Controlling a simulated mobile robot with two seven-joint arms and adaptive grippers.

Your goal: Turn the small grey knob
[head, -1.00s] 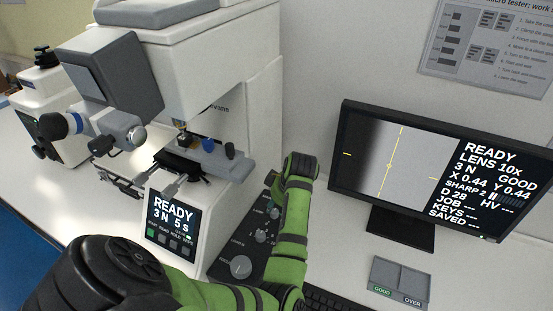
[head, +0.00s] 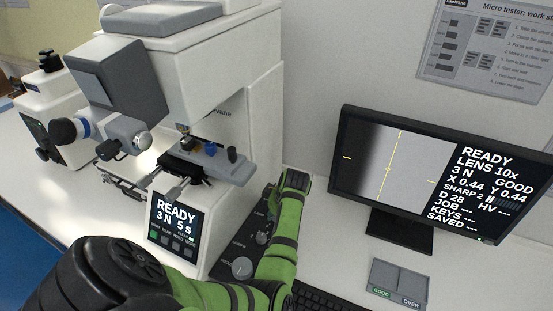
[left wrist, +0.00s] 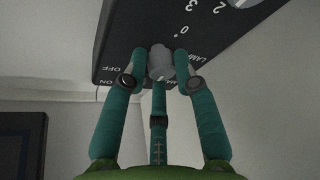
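In the left wrist view a small grey knob (left wrist: 160,63) stands out from the dark control box (left wrist: 115,40), near the LAMP lettering and dial numbers. My left gripper (left wrist: 161,72) has its three teal fingers around this knob, one on each side and one below. The fingertips are very close to the knob; I cannot tell whether they press on it. In the head view the control box (head: 225,268) lies beside the white tester, and my green left arm reaches over it, hiding most of the gripper and the knob. My right gripper is not in view.
A larger grey knob (head: 242,268) and other small controls sit on the same box. The white tester (head: 225,110) with its READY display (head: 175,222) stands left. A monitor (head: 345,165) and a grey two-part tray (head: 400,277) are right. A keyboard (head: 318,300) lies close to my arm.

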